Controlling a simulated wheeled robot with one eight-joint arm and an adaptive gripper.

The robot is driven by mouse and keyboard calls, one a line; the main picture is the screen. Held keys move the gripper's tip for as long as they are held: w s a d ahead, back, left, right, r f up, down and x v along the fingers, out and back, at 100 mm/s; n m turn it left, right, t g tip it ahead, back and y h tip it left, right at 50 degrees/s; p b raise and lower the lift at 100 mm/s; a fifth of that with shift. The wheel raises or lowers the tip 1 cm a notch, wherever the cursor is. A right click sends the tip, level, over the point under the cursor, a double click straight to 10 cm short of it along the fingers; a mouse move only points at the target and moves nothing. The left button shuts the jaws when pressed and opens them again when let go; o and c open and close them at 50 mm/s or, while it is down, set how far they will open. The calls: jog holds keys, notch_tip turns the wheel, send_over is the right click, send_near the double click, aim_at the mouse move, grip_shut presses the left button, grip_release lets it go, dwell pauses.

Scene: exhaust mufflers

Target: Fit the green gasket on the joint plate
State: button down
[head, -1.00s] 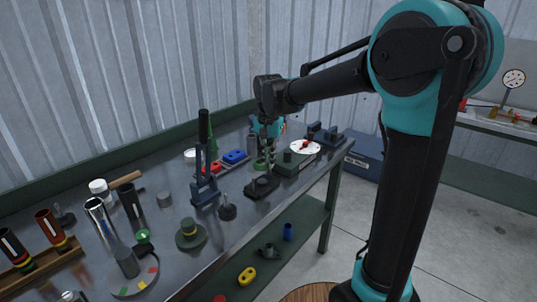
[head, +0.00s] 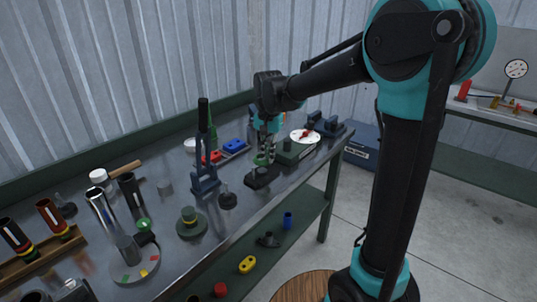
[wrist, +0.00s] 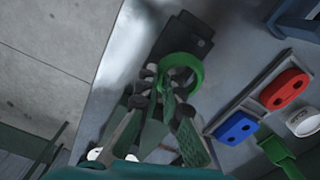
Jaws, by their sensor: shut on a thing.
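The green gasket (wrist: 196,68) is a ring held at the fingertips of my gripper (wrist: 166,82) in the wrist view. My gripper (head: 265,150) is shut on it; it also shows in the head view (head: 262,161). The dark joint plate (wrist: 186,36) lies on the bench just beyond the ring in the wrist view. In the head view the plate (head: 262,178) is just below the gasket. The ring overlaps the plate's near part in the wrist view. I cannot tell whether they touch. My fingers hide part of the ring.
A tray holds a red gasket (wrist: 285,90) and a blue gasket (wrist: 236,128), beside the plate. A dark lever press (head: 204,170) stands to the left in the head view. A green block with a white dial (head: 304,136) is close on the right. The bench's front edge is near.

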aim_at(269, 174)
jog(key=shift+f, duration=0.25)
jog(key=shift+f, duration=0.35)
jog(key=shift+f, duration=0.35)
jog(key=shift+f, duration=0.35)
jog(key=shift+f, duration=0.65)
jog(key=shift+f, duration=0.3)
jog(key=c, duration=1.6)
grip_release()
